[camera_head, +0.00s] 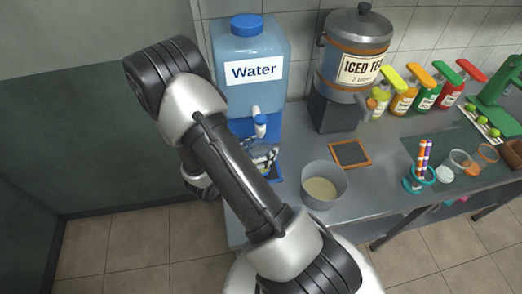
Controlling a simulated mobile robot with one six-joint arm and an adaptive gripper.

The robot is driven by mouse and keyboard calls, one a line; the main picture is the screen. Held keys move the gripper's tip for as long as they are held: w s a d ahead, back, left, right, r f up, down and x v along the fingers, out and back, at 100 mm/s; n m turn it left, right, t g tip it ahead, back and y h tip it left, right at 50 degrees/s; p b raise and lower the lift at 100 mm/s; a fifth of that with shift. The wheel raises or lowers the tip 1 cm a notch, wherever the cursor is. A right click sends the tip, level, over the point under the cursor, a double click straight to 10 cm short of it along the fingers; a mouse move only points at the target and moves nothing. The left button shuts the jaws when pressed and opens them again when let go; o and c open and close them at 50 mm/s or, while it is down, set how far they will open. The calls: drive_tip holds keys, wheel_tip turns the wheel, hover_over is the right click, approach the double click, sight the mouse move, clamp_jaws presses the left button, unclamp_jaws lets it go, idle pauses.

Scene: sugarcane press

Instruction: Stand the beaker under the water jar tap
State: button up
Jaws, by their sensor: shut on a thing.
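The water jar (250,95) is a blue-tinted container with a "Water" label and a blue cap, on the counter's left end. Its white tap (260,121) points down over the blue base. My gripper (263,155) is just below the tap, largely hidden behind my own arm. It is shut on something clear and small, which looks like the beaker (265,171).
A grey pot (324,184) with pale contents stands right of the gripper. An iced tea dispenser (352,60), a wood-framed slate (350,154), syrup bottles (403,98) and a teal holder with markers (415,184) stand farther right. The counter's front edge is close.

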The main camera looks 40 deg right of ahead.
drive_tip(key=shift+f, duration=0.2)
drive_tip(key=o, duration=1.6)
drive_tip(key=shift+r, duration=0.1)
drive_tip(key=shift+c, duration=0.2)
